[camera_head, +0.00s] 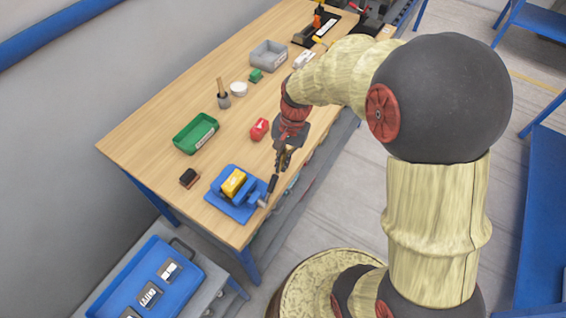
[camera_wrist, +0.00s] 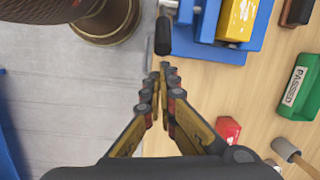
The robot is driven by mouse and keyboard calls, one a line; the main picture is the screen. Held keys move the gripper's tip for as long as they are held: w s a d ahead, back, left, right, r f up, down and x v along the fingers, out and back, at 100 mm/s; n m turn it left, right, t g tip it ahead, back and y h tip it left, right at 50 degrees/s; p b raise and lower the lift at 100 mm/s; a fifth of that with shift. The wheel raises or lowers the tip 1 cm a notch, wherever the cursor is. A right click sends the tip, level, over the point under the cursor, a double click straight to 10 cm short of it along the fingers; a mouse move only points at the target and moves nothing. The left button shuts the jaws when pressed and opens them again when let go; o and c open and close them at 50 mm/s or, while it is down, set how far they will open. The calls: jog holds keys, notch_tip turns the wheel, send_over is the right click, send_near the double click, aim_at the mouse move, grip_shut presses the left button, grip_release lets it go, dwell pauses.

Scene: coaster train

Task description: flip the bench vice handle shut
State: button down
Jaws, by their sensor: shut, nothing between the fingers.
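The blue bench vice (camera_head: 246,192) stands near the front edge of the wooden table, with a yellow block (camera_head: 234,182) between its jaws. Its handle (camera_head: 271,186) has a black grip and sticks out on the vice's right side. In the wrist view the black grip (camera_wrist: 163,36) lies just ahead of the fingertips, with the vice (camera_wrist: 205,25) to its right. My gripper (camera_head: 281,168) is shut and empty, beside the grip. In the wrist view the fingertips (camera_wrist: 164,66) are close to the grip; I cannot tell whether they touch it.
A green bin (camera_head: 196,134), a red block (camera_head: 259,129), a dark brush-like block (camera_head: 189,178) and a grey bin (camera_head: 269,55) stand on the table (camera_head: 140,130). A blue tray (camera_head: 150,285) with labelled cards lies at the lower left.

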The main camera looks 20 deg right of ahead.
aim_at(273, 176)
jog(key=shift+s+a+r+t+h+p, duration=0.25)
jog(key=shift+a+r+t+h+p, duration=0.05)
jog(key=shift+r, duration=0.05)
jog(key=shift+r, duration=0.1)
jog(key=shift+s+a+r+t+h+p, duration=0.75)
jog(key=shift+a+r+h, duration=0.15)
jog(key=shift+a+r, duration=0.1)
jog(key=shift+s+a+r, duration=0.4)
jog(key=shift+s+a, duration=0.15)
jog(key=shift+a, duration=0.25)
jog(key=a, duration=0.1)
jog(key=s+h+b, duration=0.1)
jog(key=a+b, duration=0.1)
jog(key=shift+s+a+r+t, duration=0.3)
jog(key=shift+s+a+t, duration=0.05)
jog(key=shift+s, duration=0.05)
jog(key=s+a+f+t+h+b, duration=0.2)
jog(key=s+a+h+b, duration=0.3)
jog(key=b, duration=1)
jog(key=shift+s+a+t, duration=0.6)
jog(key=shift+a+t, duration=0.1)
jog(key=shift+a, duration=0.85)
